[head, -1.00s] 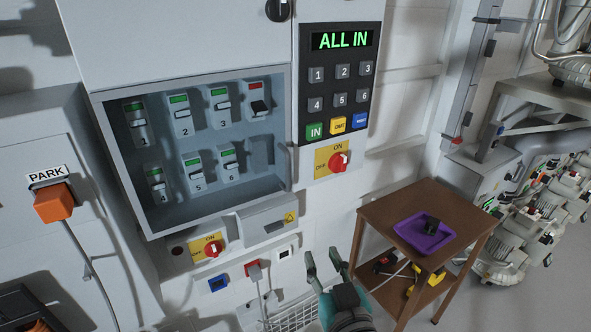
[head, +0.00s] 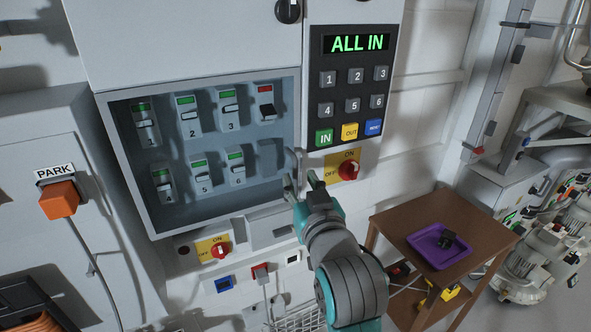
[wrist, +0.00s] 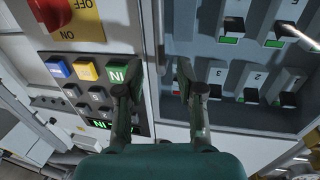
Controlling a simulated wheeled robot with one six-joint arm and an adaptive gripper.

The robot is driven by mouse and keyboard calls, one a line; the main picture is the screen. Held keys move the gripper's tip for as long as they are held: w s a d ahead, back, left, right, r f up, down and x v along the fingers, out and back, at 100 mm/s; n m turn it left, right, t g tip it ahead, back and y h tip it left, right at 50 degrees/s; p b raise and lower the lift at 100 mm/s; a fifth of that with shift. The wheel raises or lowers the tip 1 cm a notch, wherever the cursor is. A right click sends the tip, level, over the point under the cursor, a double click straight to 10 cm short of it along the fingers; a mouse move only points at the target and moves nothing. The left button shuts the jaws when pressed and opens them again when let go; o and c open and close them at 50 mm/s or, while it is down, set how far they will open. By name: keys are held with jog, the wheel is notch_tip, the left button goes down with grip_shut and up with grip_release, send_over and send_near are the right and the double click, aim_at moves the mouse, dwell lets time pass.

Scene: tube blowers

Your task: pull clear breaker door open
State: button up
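The breaker box (head: 122,185) is a grey recessed panel with numbered breakers inside. Its clear door is hard to make out against the breakers, and I cannot tell its exact edge. A dim grey curved shape (head: 293,160) shows at the box's right frame; I cannot tell whether it is a handle or a shadow. My gripper (head: 303,182) is open at the lower right edge of the box, with its fingertips close to the frame. In the wrist view my gripper (wrist: 153,85) has its fingers apart, on either side of a pale vertical edge (wrist: 154,50). Contact cannot be told.
A keypad (head: 350,88) reading ALL IN sits right of the box, above a red rotary switch (head: 348,170). Another red switch (head: 220,250) is below the box. A brown table (head: 394,222) with a purple tray (head: 424,252) stands at the right. An orange PARK plug (head: 59,199) is at left.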

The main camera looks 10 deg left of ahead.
aim_at(296, 172)
jog(key=shift+x, duration=2.45)
grip_shut()
